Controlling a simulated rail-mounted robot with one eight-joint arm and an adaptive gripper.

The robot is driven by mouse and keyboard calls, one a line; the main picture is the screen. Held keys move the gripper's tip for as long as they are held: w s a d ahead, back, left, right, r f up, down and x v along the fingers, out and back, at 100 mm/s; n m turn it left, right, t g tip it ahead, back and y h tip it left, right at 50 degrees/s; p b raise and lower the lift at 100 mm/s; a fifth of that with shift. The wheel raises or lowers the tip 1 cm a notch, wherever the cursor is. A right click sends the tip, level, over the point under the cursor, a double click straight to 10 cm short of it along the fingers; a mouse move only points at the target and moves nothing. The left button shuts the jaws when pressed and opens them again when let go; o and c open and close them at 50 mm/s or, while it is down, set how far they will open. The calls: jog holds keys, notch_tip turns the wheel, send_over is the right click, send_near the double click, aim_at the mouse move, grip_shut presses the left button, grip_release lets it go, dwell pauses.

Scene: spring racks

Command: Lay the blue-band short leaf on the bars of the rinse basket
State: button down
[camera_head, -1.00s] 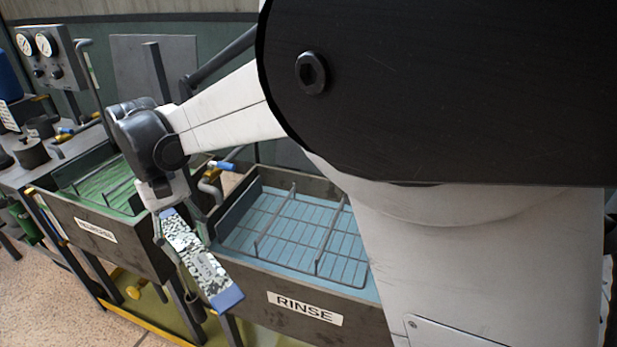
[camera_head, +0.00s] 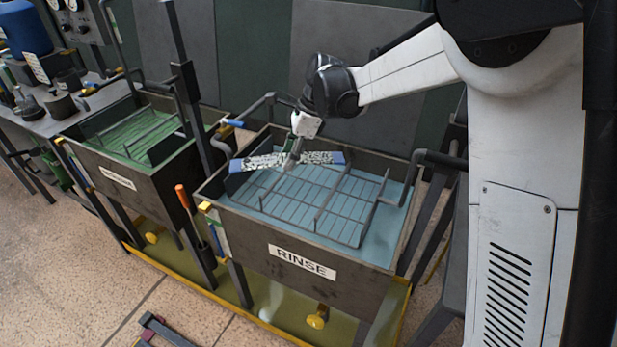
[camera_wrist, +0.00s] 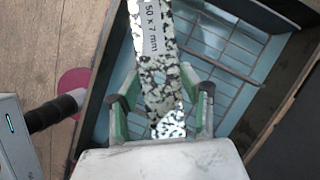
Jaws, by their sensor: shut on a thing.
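The short leaf (camera_head: 268,160) is a speckled black-and-white strip with blue ends, held level above the rinse basket (camera_head: 318,203). My gripper (camera_head: 293,157) is shut on it near its middle, from above. In the wrist view the leaf (camera_wrist: 156,70) runs between the green-padded fingers and shows a printed label ending "50 x 7 mm". The basket's wire bars sit in the blue liquid of the tank marked RINSE (camera_head: 302,262). The leaf lies over the basket's back left part; whether it touches any bar cannot be told.
A second tank (camera_head: 118,180) with green liquid stands to the left. A dark post (camera_head: 187,90) rises between the tanks. A pipe with a blue handle (camera_head: 232,123) stands at the rinse tank's back left. A hook-like bar (camera_head: 410,175) is at its right rim.

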jog(key=w+d+m+t, duration=0.2)
jog(key=w+d+m, duration=0.3)
jog(key=m, duration=0.1)
jog(key=shift+m+h, duration=0.3)
jog(key=f, duration=1)
jog(key=shift+d+p, duration=0.25)
jog(key=shift+p, duration=0.15)
jog(key=shift+f+b, duration=0.5)
jog(key=c, duration=1)
grip_release()
jog(key=shift+c, duration=0.2)
jog(key=shift+r, duration=0.15)
